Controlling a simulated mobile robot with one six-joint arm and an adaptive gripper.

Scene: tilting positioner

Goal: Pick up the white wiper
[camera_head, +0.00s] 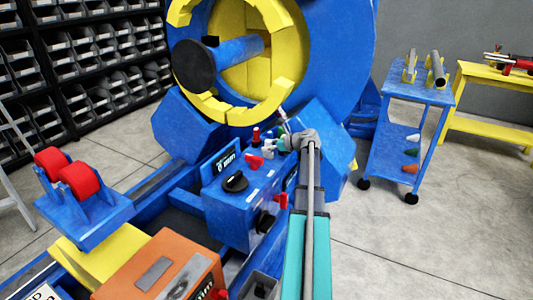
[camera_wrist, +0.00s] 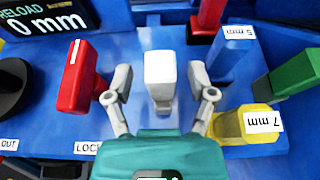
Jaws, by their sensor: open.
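The white wiper (camera_wrist: 160,72) stands up from the blue panel in the middle of the wrist view, with a narrower pale stem below its block-shaped head. My gripper (camera_wrist: 160,88) is open, with one grey finger on each side of the white wiper. Small gaps show between the fingers and the wiper, so it is not clamped. In the head view my gripper (camera_head: 284,142) is over the blue control box (camera_head: 238,205); I cannot clearly make out the white wiper there.
Close by stand a red lever (camera_wrist: 78,78), a blue handle marked 5 mm (camera_wrist: 228,55), a green handle (camera_wrist: 292,75) and a yellow part marked 7 mm (camera_wrist: 232,126). A black knob (camera_wrist: 12,88) is at left. The large blue and yellow positioner (camera_head: 340,50) rises behind the box.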

